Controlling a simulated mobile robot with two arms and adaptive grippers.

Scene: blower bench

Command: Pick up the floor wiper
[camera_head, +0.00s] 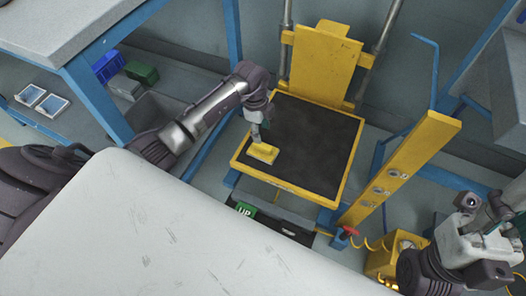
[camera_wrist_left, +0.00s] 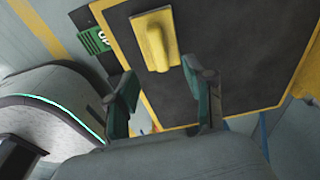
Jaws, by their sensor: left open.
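A small yellow tool with a raised grip (camera_head: 263,154), which I take to be the floor wiper, lies on the black top of a yellow-framed platform (camera_head: 318,135), near its left edge. In the left wrist view the yellow tool (camera_wrist_left: 155,42) lies beyond the fingertips, nearer the left finger. My left gripper (camera_head: 257,134) points down just above and behind it. In the left wrist view my left gripper (camera_wrist_left: 162,78) is open, with nothing between its fingers. My right gripper (camera_head: 492,222) is at the lower right, far from the tool; its jaw opening is unclear.
A yellow back plate (camera_head: 323,62) stands behind the platform. A yellow upright panel (camera_head: 402,170) stands on its right. A blue-legged bench (camera_head: 95,95) is at the left, with blue and green bins (camera_head: 141,73) under it. A green "UP" label (camera_head: 245,209) is at the platform's front.

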